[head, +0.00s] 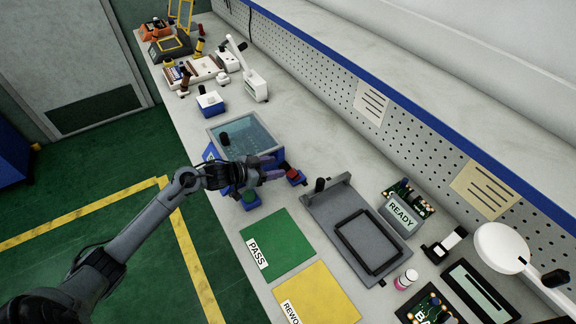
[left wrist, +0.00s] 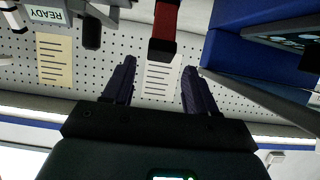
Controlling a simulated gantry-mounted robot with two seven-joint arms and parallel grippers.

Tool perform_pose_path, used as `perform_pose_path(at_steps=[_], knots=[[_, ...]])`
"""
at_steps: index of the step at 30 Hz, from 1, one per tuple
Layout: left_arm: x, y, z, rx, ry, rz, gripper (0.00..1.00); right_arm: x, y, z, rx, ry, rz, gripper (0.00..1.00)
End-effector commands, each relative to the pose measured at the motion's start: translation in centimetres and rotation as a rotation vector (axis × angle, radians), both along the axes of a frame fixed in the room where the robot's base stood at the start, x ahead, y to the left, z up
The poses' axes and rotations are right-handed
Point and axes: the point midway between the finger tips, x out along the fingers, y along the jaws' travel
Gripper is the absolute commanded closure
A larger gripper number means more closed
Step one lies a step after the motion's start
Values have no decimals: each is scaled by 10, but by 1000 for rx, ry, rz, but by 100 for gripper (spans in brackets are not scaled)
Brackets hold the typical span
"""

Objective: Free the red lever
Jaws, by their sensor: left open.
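The red lever (head: 292,174) sticks out at the right side of the blue-framed solder bath (head: 267,157). In the left wrist view it is a red bar with a dark end (left wrist: 165,22), coming down from the top edge. My left gripper (head: 274,174) is over the bath's near right corner, just left of the lever. Its two dark fingers (left wrist: 158,68) are open, and the lever's end lies in line with the gap, around fingertip level. I cannot tell whether they touch it. The gripper hides part of the bath's front. My right gripper is not in view.
A green button (head: 249,197) sits at the bath's front. The green PASS mat (head: 280,240), yellow REWORK mat (head: 325,295) and a grey fixture (head: 325,212) lie nearby. The bench behind the bath (head: 310,130) is clear, up to the pegboard.

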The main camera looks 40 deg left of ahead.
Motion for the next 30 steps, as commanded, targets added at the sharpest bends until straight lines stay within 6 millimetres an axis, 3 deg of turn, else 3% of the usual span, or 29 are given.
perform_pose_path(at_steps=[6,12,25,30], knots=[[31,-11,-13,-2,-2,0,43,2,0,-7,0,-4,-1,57],[47,-16,-21,0,-1,0,43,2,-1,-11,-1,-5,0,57],[53,-19,-23,1,0,0,43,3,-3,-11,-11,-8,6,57],[53,-19,-23,1,0,0,67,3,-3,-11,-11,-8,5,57]])
